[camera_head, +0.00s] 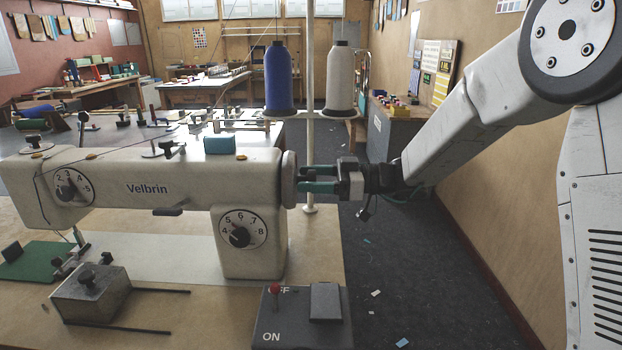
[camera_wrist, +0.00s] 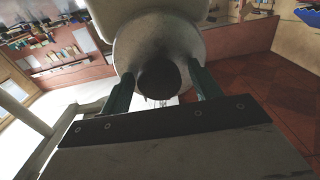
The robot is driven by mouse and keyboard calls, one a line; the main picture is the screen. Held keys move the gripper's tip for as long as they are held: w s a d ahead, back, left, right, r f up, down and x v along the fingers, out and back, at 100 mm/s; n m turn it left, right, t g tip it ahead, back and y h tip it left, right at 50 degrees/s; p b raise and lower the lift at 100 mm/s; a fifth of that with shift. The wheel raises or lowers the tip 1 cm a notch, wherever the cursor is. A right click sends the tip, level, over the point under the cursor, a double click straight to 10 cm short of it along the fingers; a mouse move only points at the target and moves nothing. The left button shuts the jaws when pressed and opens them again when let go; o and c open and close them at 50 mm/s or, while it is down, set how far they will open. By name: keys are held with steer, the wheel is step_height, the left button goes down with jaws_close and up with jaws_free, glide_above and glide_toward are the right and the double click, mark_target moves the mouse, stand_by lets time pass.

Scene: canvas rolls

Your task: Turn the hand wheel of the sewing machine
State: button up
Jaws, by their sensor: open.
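The cream sewing machine (camera_head: 150,190), marked Velbrin, stands on a wooden table in the head view. Its pale hand wheel (camera_head: 289,180) is at the right end of the machine. My gripper (camera_head: 303,179) is level with the wheel, its green fingertips close to the wheel's outer face. In the wrist view the wheel (camera_wrist: 190,40) is a pale disc with a dark round hub (camera_wrist: 160,80). The open fingers of my gripper (camera_wrist: 160,75) stand on either side of the hub, with small gaps visible. Whether the fingertips touch the wheel face is unclear.
A thread stand with a blue spool (camera_head: 279,80) and a grey spool (camera_head: 341,78) rises behind the wheel. A switch box (camera_head: 300,325) marked ON sits at the table's front right.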

steer(key=c, duration=1)
steer(key=shift+o, duration=0.2)
steer(key=shift+m, duration=0.3)
